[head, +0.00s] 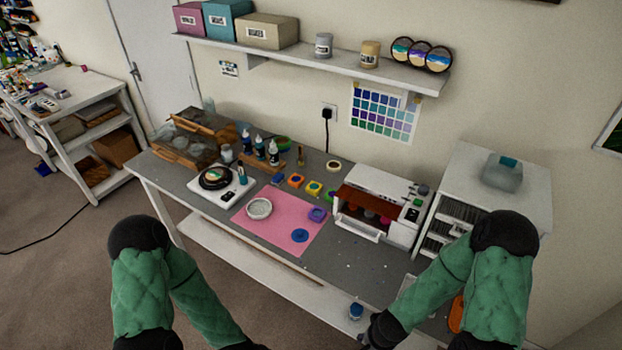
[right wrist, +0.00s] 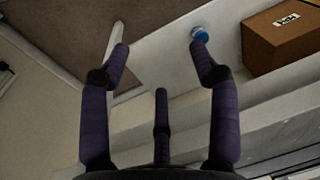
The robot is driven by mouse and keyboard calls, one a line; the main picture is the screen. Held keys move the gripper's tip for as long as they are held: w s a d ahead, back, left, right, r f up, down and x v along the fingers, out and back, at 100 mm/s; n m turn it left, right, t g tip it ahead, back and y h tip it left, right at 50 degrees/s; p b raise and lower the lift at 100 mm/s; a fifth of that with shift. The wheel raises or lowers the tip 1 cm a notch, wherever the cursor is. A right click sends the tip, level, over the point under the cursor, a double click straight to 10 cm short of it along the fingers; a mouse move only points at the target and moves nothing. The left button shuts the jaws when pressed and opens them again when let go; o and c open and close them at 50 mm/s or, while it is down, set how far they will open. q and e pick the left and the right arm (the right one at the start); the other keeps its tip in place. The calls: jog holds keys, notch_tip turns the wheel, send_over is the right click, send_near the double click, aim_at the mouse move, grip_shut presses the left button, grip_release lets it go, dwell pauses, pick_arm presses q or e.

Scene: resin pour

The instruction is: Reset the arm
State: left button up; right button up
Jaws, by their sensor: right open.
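My right arm comes in from the right in the head view, its green-sleeved forearm reaching down and left past the worktable's front edge. My right gripper (right wrist: 160,60) shows in the right wrist view with its dark fingers spread wide and nothing between them. A small blue-topped jar (right wrist: 200,35) is beyond the right-hand fingertip, apart from the grip. A blue-topped jar (head: 355,311) also shows near the right wrist in the head view. My left forearm runs down out of the bottom of the head view, and its gripper is not visible.
The grey worktable (head: 385,262) holds a pink mat (head: 285,238), a white oven-like box (head: 383,203), a white scale (head: 205,193) and small bottles. A white drawer cabinet (head: 510,180) stands at the right. A cardboard box (right wrist: 282,36) sits right of my right gripper.

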jog(key=s+a+f+n+y+b, duration=0.1)
jog(key=s+a+f+b, duration=0.2)
jog(key=f, duration=0.4)
jog(key=s+a+f+n+y+b, duration=0.1)
jog(key=s+a+f+y+b, duration=0.1)
jog(key=a+f+b, duration=0.3)
jog(key=s+f+b, duration=0.1)
jog(key=b, duration=0.1)
jog(key=shift+s+a+f+n+g+b, duration=0.15)
jog(key=shift+s+f+n+g+b, duration=0.15)
jog(key=shift+f+n+g, duration=0.1)
